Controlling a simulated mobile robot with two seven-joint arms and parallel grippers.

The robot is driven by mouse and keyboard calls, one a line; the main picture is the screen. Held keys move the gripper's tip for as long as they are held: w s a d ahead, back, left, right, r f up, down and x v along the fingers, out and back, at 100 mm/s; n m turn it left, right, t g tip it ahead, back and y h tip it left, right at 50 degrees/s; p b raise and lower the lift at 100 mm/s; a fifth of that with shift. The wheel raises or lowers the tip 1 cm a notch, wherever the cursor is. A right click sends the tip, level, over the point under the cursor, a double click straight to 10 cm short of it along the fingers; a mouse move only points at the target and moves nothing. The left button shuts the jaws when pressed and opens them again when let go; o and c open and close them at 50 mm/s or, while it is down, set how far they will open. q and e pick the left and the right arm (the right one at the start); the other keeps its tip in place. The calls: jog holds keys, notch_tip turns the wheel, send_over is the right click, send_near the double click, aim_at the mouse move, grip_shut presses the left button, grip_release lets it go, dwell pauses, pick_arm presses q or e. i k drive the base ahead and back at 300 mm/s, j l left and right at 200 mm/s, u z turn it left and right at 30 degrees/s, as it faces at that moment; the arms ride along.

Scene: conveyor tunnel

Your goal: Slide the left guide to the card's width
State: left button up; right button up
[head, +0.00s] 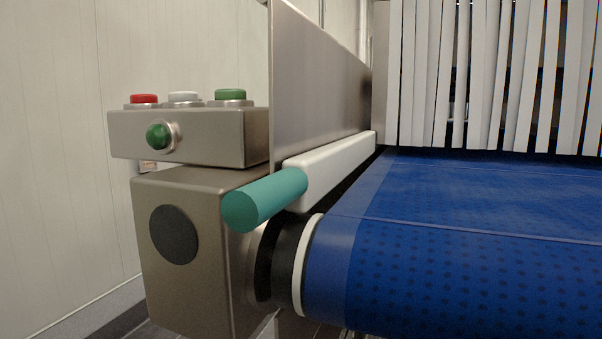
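The left guide (335,170) is a white rail that runs along the left edge of the blue belt, against the steel side panel. A teal cylindrical handle (262,199) sticks out from its near end. No card is visible in the head view. Neither of my grippers is in view, and nothing touches the guide or its handle.
The blue conveyor belt (470,215) is bare where it shows. White strip curtains (480,75) hang over its far end. A steel control box (190,137) with red, white and green buttons stands at left. The steel side panel (318,80) rises behind the guide.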

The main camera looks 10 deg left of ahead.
aim_at(304, 179)
jog(key=k+l+u, duration=0.15)
jog(key=k+l, duration=0.55)
jog(key=k, duration=0.05)
